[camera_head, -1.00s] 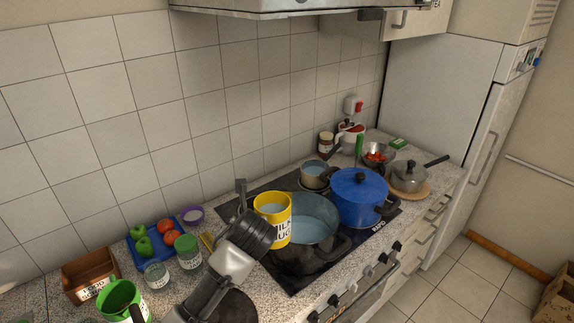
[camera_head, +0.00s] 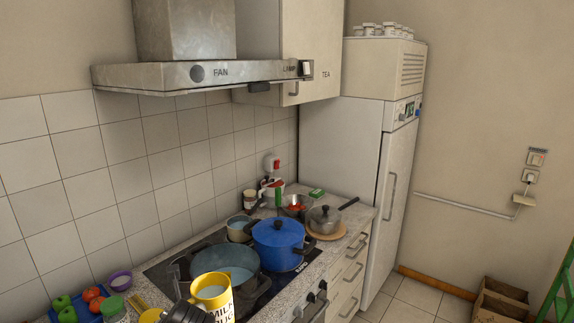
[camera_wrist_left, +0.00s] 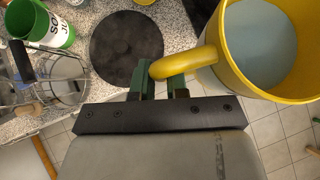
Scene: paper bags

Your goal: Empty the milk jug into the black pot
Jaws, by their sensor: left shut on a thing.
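The yellow milk jug (camera_head: 212,292) is upright at the bottom of the head view, in front of the black pot. My left gripper (camera_wrist_left: 158,82) is shut on its yellow handle; the jug (camera_wrist_left: 240,75) still holds pale blue-grey liquid in the left wrist view. Floor tiles show below the jug there, beside the counter. The black pot (camera_head: 249,285) stands open on the hob with pale liquid in it; the jug hides part of its front. My right gripper is not in view.
A lidded blue pot (camera_head: 278,240) stands right of the black pot, with a small pot (camera_head: 239,229) behind. A green jug (camera_wrist_left: 42,22) and a dark round plate (camera_wrist_left: 126,48) are on the counter. The fan hood (camera_head: 205,77) hangs above the hob.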

